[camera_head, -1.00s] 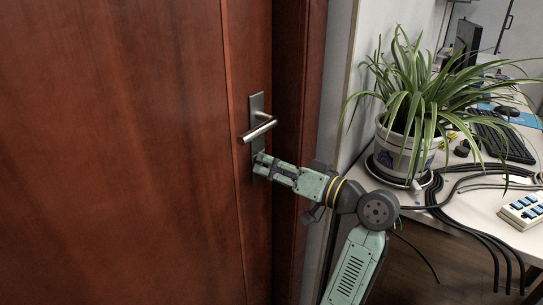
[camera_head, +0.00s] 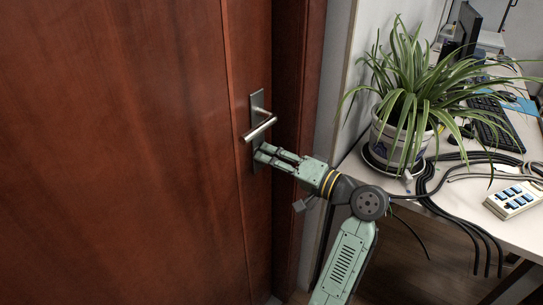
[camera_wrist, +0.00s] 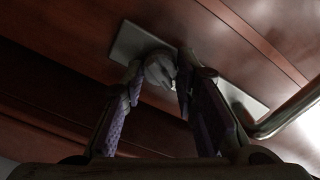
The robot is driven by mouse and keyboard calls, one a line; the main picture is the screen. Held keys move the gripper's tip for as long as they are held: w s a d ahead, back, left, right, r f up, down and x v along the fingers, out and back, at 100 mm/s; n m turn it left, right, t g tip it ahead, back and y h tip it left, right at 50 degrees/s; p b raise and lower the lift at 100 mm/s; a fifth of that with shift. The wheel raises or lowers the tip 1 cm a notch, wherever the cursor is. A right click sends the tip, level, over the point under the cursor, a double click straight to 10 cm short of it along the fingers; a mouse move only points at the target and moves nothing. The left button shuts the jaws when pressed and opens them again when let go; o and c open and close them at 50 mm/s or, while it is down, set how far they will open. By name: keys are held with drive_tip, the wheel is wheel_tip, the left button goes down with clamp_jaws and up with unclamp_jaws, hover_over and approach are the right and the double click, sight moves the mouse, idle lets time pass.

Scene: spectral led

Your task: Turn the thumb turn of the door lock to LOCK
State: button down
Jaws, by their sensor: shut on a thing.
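The door lock is a metal plate (camera_head: 257,101) with a lever handle (camera_head: 259,129) on the reddish-brown wooden door (camera_head: 120,150). My gripper (camera_head: 262,153) is at the lower part of the plate, just below the handle, and hides the thumb turn in the head view. In the wrist view, the rounded metal thumb turn (camera_wrist: 160,69) sits between my two fingers, which are shut on it. The plate (camera_wrist: 135,42) runs slantwise behind the fingers, and the handle (camera_wrist: 290,112) is at the right. The lock's markings cannot be read.
The door frame (camera_head: 299,120) stands just right of the lock. Further right, a desk (camera_head: 465,195) carries a potted plant (camera_head: 402,140), black cables, a keyboard (camera_head: 497,125) and a power strip (camera_head: 514,200). The door surface left of the lock is clear.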

drive_tip(key=c, duration=1.3)
unclamp_jaws()
drive_tip(key=shift+d, duration=0.15)
drive_tip(key=v, duration=1.2)
